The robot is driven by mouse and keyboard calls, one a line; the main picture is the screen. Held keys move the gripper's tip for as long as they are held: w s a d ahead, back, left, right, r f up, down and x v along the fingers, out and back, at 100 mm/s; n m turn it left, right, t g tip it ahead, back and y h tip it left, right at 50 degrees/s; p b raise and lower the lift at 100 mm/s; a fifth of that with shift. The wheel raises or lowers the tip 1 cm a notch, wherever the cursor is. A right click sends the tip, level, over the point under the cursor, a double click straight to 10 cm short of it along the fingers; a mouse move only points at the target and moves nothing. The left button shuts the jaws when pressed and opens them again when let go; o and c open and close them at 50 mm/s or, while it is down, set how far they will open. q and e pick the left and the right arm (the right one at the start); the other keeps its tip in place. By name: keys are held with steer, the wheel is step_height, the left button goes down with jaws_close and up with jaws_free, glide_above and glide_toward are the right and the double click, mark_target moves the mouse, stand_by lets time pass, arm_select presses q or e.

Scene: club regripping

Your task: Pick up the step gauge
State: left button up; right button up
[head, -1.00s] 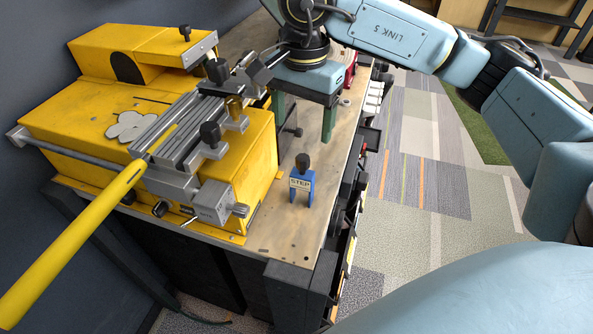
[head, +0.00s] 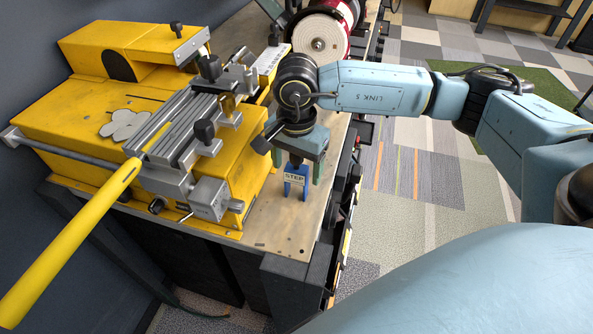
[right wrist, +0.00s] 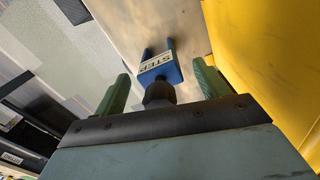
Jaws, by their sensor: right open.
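The step gauge (head: 294,182) is a small blue two-legged block with a white STEP label and a black knob. It stands on the wooden bench top. My right gripper (head: 298,168) is above it, and its body hides the top of the knob in the head view. In the right wrist view the green fingers of my right gripper (right wrist: 160,88) are apart, one on each side of the gauge's knob. The blue body of the step gauge (right wrist: 161,70) lies just beyond the knob, with gaps to both fingers. My left gripper is not in view.
A yellow machine (head: 60,115) with a grey clamp stands left of the gauge; a yellow shaft (head: 75,237) sticks out towards the front left. A red wheel machine (head: 322,35) is behind. The bench top (head: 285,225) is clear in front of the gauge.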

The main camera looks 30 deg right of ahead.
steer(key=shift+c, duration=0.4)
steer(key=c, duration=1)
steer(key=shift+c, duration=0.2)
